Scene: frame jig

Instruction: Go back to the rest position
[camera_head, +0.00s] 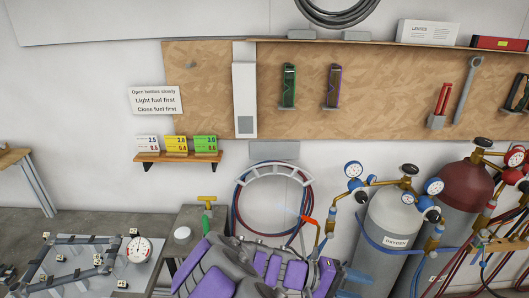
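My arm, grey with purple panels, reaches in from the bottom centre. Its far end, where my gripper (326,268) seems to be, is at the lower middle, in front of the coiled hoses. The fingers cannot be made out. A torch with a brass tube and an orange-red part (308,220) rises just above that end, with a faint bluish streak at its tip. Whether my gripper holds the torch is hidden.
An oxygen cylinder (392,235) and a dark red cylinder (462,190) with gauges and hoses stand close on the right. A jig table (75,265) with a frame and dial gauge is at lower left. A small shelf (178,157) with coloured cards hangs on the wall.

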